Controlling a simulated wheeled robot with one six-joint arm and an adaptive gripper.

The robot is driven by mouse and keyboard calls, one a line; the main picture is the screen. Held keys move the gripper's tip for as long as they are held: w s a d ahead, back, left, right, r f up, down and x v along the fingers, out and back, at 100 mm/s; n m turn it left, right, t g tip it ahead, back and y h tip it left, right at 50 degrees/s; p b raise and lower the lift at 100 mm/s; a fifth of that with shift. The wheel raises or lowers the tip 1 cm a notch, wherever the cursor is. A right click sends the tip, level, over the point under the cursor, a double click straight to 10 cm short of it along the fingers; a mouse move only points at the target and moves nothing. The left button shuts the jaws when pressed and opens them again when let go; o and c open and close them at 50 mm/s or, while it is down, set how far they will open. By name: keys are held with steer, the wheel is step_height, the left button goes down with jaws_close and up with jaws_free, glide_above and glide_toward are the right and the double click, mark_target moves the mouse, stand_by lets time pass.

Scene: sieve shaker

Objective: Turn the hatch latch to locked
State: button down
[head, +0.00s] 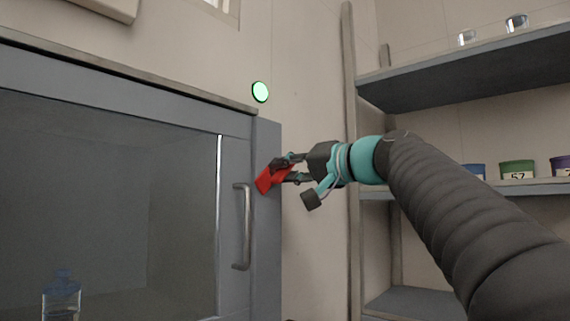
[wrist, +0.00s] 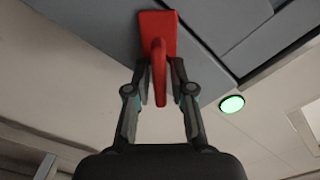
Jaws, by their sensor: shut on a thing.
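The red hatch latch (head: 265,179) sits on the right frame of the grey cabinet hatch (head: 236,160). In the head view it looks tilted. In the wrist view the latch (wrist: 159,75) shows as a red plate with a raised handle on the grey panel. My gripper (head: 282,172) reaches it from the right, and its fingers (wrist: 160,88) stand on both sides of the handle, shut on it. The fingers cover part of the latch in the head view. I cannot tell from the frames whether the latch is at locked.
A vertical metal handle (head: 242,226) is on the hatch, left of the latch. A bottle (head: 61,296) stands behind the glass. Shelves (head: 470,82) with jars are at the right, behind my arm.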

steer(key=m+p, duration=0.1)
steer(key=m, duration=0.3)
steer(key=shift+d+m+p, duration=0.1)
steer(key=shift+m+p, duration=0.2)
steer(key=shift+p, duration=0.05)
steer(key=shift+f+m+p, duration=0.15)
steer(key=shift+m+p, duration=0.2)
steer(key=shift+m, duration=1.55)
steer(key=c, duration=1.2)
jaws_free()
steer(key=shift+d, duration=0.1)
steer(key=v, duration=1.1)
steer(key=shift+s+d, duration=0.25)
steer(key=shift+s, duration=0.05)
